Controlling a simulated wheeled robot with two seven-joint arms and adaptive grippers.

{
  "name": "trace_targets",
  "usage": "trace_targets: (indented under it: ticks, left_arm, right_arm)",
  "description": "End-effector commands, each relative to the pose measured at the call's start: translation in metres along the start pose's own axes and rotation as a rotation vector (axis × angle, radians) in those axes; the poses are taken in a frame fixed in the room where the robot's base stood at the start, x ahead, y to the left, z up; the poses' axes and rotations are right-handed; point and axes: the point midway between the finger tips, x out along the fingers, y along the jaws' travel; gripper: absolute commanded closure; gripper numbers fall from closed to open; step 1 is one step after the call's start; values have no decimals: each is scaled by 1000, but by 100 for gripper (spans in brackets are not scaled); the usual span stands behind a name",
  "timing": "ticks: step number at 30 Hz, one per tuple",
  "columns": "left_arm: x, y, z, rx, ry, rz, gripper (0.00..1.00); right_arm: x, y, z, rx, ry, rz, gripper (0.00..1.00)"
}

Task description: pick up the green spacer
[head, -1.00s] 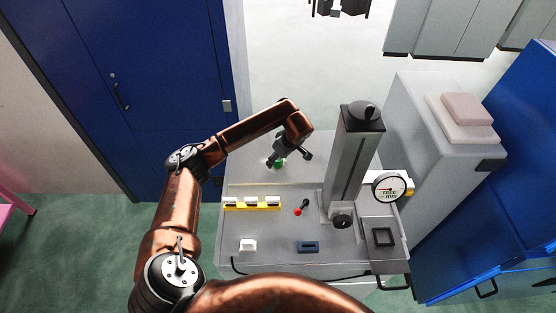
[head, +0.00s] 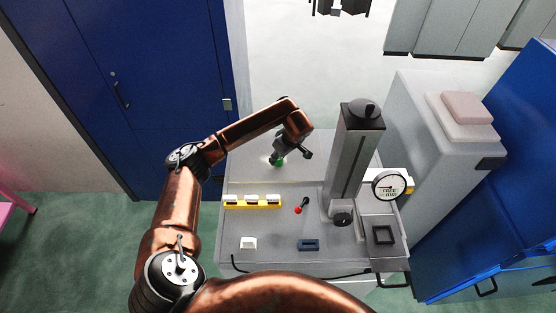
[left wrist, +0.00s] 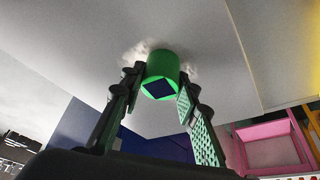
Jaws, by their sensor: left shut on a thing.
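The green spacer (head: 280,163) is at the rear left of the grey bench top, largely covered by my left gripper (head: 278,157) in the head view. I cannot tell whether the spacer still touches the bench surface. My right gripper is not in view.
On the bench (head: 240,180) stand a yellow rack (head: 252,206) with white blocks, a red-tipped black piece (head: 301,207), a white block (head: 248,243), a blue block (head: 308,245), a tall grey column (head: 355,165) and a dial gauge (head: 389,187).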

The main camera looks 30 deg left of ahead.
Motion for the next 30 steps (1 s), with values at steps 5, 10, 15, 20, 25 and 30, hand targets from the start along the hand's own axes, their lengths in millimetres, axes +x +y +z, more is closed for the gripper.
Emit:
trace_targets:
  ticks: [5,10,15,20,25,30]
  left_arm:
    - [-2,0,-1,-1,1,1,100]
    - [-19,1,-10,-2,4,3,100]
    - [-51,1,-22,-2,3,5,100]
    - [-76,1,-32,-2,3,3,100]
    - [-90,0,-38,-1,1,1,100]
    - [-93,0,-39,-1,0,0,100]
  right_arm:
    - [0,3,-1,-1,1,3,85]
    - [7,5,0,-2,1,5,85]
    - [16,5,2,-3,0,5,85]
    - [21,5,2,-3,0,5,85]
    - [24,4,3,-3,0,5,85]
    - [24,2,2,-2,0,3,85]
